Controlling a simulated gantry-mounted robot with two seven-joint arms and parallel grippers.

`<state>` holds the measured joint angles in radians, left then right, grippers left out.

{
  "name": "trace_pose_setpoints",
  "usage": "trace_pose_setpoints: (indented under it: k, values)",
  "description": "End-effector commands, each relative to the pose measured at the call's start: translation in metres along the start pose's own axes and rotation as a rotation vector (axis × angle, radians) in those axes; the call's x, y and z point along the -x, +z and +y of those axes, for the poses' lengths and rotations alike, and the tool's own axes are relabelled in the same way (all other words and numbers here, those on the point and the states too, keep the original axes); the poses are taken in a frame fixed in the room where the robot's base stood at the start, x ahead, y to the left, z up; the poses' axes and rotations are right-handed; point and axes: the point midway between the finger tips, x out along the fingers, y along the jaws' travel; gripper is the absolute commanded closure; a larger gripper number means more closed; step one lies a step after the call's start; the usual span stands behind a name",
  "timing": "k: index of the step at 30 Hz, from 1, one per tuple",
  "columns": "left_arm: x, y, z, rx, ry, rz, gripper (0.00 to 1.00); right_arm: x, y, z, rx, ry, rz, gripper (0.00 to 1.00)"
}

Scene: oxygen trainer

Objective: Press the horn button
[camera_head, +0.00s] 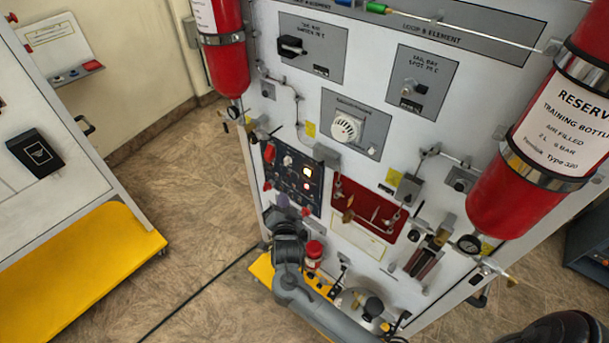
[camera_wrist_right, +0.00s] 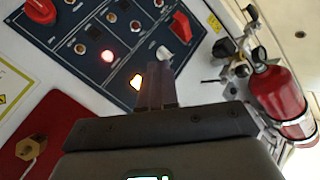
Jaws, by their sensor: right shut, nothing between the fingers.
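The dark blue control panel (camera_head: 295,180) is on the white trainer board, with small buttons and lamps. The right wrist view shows this panel (camera_wrist_right: 82,48) close up, with a lit red lamp (camera_wrist_right: 107,55), a lit amber button (camera_wrist_right: 137,82) and several dark buttons. Labels are too small to read, so I cannot tell which button is the horn. My right gripper (camera_head: 283,201) is at the panel's lower left in the head view. Its fingers (camera_wrist_right: 160,68) are shut and empty, beside the amber button in the picture; I cannot tell whether they touch the panel. My left gripper is not in view.
A red plate with brass fittings (camera_head: 365,207) is right of the panel. A red knob (camera_wrist_right: 40,10) is on the panel. Red cylinders (camera_head: 221,65) and (camera_head: 510,195) hang on either side of the board. A yellow-based cabinet (camera_head: 90,255) stands left, with open floor between.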

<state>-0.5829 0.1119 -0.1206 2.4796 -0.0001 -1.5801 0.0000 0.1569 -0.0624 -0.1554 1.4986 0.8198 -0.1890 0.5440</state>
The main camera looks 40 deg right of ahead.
Motion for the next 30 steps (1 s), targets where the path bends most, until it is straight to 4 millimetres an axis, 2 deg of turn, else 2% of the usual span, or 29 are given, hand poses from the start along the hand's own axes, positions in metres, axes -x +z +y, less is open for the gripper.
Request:
trace_pose_setpoints:
  k: [5, 17, 30]
  values:
    - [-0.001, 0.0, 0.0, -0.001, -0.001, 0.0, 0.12, -0.002, -0.003, -0.005, -0.006, -0.006, 0.006, 1.0]
    - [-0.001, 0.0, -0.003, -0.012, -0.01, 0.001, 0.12, -0.004, -0.004, -0.003, -0.005, -0.006, 0.005, 1.0]
    - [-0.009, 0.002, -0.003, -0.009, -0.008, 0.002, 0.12, -0.036, -0.026, 0.021, -0.004, -0.006, 0.006, 1.0]
